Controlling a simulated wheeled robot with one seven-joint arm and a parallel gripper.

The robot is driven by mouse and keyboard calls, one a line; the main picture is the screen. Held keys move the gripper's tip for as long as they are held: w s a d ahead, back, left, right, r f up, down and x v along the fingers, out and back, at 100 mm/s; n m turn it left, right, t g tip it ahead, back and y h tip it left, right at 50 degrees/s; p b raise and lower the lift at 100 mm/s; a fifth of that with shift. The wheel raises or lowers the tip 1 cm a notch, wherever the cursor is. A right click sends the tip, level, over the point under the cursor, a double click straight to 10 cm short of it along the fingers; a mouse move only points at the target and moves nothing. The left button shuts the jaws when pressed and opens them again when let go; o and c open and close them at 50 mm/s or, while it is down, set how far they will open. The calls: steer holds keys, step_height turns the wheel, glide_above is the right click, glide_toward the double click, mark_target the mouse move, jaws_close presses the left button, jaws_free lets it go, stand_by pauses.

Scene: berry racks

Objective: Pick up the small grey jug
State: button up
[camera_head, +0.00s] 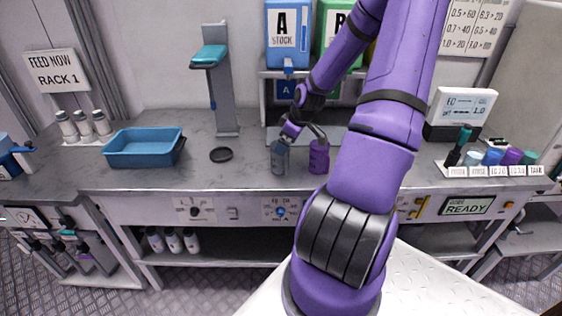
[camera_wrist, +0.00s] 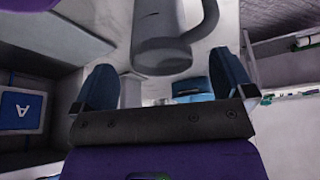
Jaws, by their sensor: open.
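The small grey jug (camera_head: 279,158) stands upright on the counter, just left of a purple jug (camera_head: 319,157). My gripper (camera_head: 287,134) is above and at the top of the grey jug in the head view, and its fingers are small there. In the wrist view the grey jug (camera_wrist: 163,35) shows at the top centre with its curved handle to the right. The two blue fingers of my gripper (camera_wrist: 162,66) are spread apart on either side of the jug's near end. I cannot tell whether either finger touches it.
A blue tray (camera_head: 145,148) and a black round disc (camera_head: 221,155) lie to the left, near a grey stand (camera_head: 222,95). Stock container A (camera_head: 288,35) is on a shelf behind. Small coloured containers (camera_head: 492,158) stand at the right. The counter's front is mostly clear.

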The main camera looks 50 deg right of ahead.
mark_target(282, 161)
steer(key=shift+w+x, duration=0.2)
steer(key=shift+x, duration=1.05)
steer(key=shift+w+x, duration=0.15)
steer(key=shift+x, duration=1.1)
steer(key=shift+a+r, duration=0.1)
steer(key=shift+r, duration=0.05)
steer(key=c, duration=1)
